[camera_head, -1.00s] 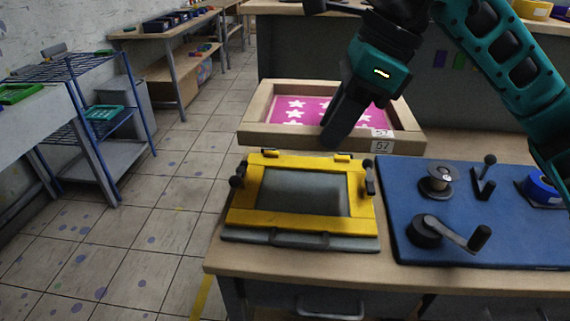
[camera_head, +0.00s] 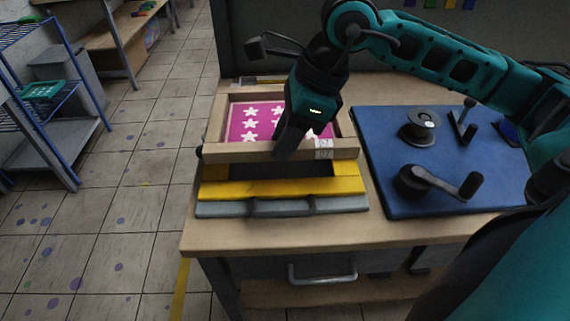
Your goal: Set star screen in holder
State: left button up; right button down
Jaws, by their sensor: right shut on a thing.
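The star screen (camera_head: 240,151) is a wooden frame with a pink mesh and white stars. It is over the back part of the yellow holder (camera_head: 282,188), and its front rail hides the holder's rear half. My left gripper is not in view.
A blue board (camera_head: 392,150) to the right carries a spool (camera_head: 421,124) and a hand crank (camera_head: 440,182). The workbench (camera_head: 290,237) has a bare front edge. A blue wire rack (camera_head: 62,95) stands on the floor at the left.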

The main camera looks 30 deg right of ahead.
notch_tip(320, 180, down, 5)
jog(key=shift+f, duration=0.35)
jog(key=shift+f+b, duration=0.55)
jog(key=shift+b, duration=0.35)
jog(key=c, duration=0.9)
grip_release()
jog(key=shift+r, duration=0.1)
